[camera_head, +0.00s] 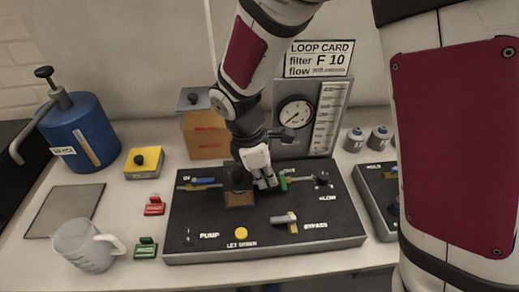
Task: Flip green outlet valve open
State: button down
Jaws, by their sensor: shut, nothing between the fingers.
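The green outlet valve (284,183) sits on the upper middle of the dark control panel (200,241), by the OUT label. Its handle is small here and partly hidden by my gripper, so its exact position is hard to read. My gripper (266,184) reaches down from above, shut and empty, with its fingertips just left of the green valve. I cannot tell whether they touch it. A blue inlet valve (204,181) lies at the panel's upper left. A brownish block-like filter housing (239,198) stands left of my gripper.
A bypass lever (287,221) and a yellow button (241,233) are on the panel's front half. A gauge board (309,115) and loop card (319,58) stand behind. A blue cylinder (84,131), clear jug (84,245) and red (154,206) and green tags (146,248) are left.

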jog(key=shift+d+f, duration=0.15)
jog(key=shift+f, duration=0.4)
